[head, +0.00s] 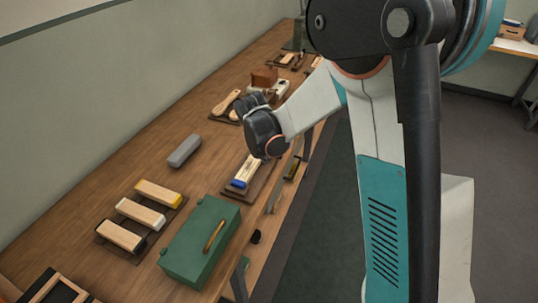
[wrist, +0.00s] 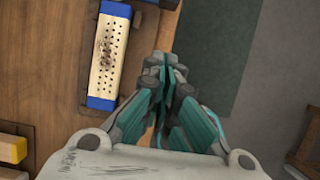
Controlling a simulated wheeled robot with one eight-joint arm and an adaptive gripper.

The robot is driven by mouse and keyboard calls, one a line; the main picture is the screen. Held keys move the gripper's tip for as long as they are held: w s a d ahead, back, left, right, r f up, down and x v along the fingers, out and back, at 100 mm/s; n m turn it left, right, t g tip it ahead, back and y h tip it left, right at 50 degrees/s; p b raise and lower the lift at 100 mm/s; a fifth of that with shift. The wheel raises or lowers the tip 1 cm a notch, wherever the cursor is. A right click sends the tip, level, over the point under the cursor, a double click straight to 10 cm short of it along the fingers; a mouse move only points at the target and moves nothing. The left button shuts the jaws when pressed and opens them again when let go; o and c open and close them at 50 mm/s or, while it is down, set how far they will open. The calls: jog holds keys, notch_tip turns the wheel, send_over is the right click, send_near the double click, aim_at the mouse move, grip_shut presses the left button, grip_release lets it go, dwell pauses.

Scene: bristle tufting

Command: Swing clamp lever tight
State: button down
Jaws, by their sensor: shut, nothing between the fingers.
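A wooden brush block (wrist: 108,55) with blue ends and rows of dark holes lies on a dark base left of my gripper in the wrist view. Some holes look filled near its middle. It also shows in the head view (head: 246,170), just below my wrist. My gripper (wrist: 164,75) is shut and empty, over the front edge of the bench, apart from the block. In the head view I cannot make out its fingers. I cannot clearly pick out the clamp lever; a dark and blue part (wrist: 165,4) at the wrist view's top edge is partly cut off.
On the bench (head: 130,170) stand a green box (head: 190,255) with a brass handle, a grey block (head: 184,151) and several wooden blocks (head: 140,213) on a dark tray. Brushes and fixtures lie farther back. Bare bench shows left of the brush block; floor lies to the right.

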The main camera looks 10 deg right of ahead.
jog(key=b+x, duration=0.3)
jog(key=x, duration=0.5)
jog(key=shift+w+d+f, duration=0.1)
jog(key=shift+f, duration=0.1)
jog(key=shift+w+d+r+b, duration=0.15)
jog(key=shift+w+d+b, duration=0.2)
jog(key=shift+w+d, duration=0.5)
jog(key=shift+w+d+r, duration=0.1)
jog(key=shift+w+d, duration=0.1)
jog(key=shift+w, duration=0.4)
